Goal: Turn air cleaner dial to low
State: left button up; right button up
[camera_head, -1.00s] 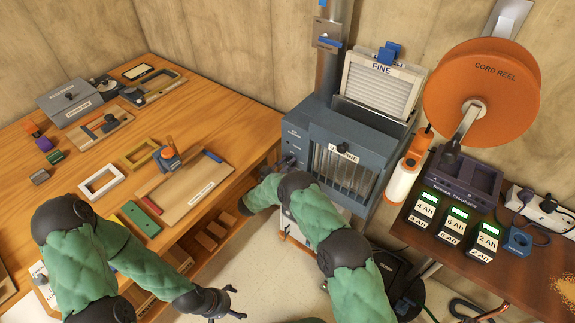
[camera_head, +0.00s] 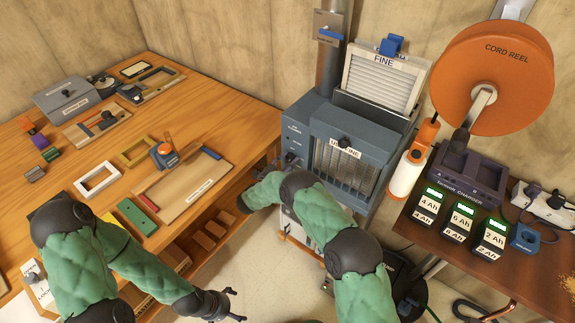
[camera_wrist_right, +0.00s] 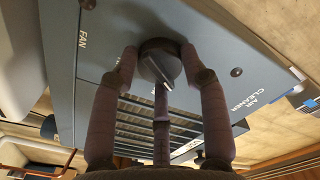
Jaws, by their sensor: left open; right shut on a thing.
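The air cleaner (camera_head: 322,125) is a blue-grey cabinet with a slatted front, standing between the wooden bench and the right-hand table. In the right wrist view, its panel (camera_wrist_right: 225,55) carries the words FAN and AIR CLEANER. The dark round dial (camera_wrist_right: 160,62) with a pale pointer mark sits between the fingers of my right gripper (camera_wrist_right: 163,70), which is shut on it. I cannot read any LOW label or tell which setting the pointer marks. In the head view my right arm reaches to the cabinet's left side. My left gripper (camera_head: 238,304) is open and empty above the floor.
The wooden bench (camera_head: 225,110) with frames, trays and blocks fills the left. At right are an orange cord reel (camera_head: 515,85), a charger (camera_head: 468,178) and several batteries on a table. A filter marked FINE (camera_head: 385,80) stands on the cleaner's top. Floor shows between bench and table.

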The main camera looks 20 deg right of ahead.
jog(key=m, duration=0.1)
jog(key=m+b, duration=0.1)
jog(key=m, duration=0.1)
jog(key=m+b, duration=0.1)
jog(key=shift+w+d+r+m, duration=0.15)
jog(key=shift+r+m, duration=0.15)
jog(key=shift+m, duration=0.1)
jog(key=shift+m+b, duration=1.05)
jog(key=shift+m, duration=0.35)
jog(key=shift+d, duration=0.1)
jog(key=o, duration=1.1)
jog(key=shift+o, duration=0.2)
jog(key=shift+s+f, duration=0.1)
jog(key=shift+s, duration=0.1)
jog(key=shift+f, duration=0.1)
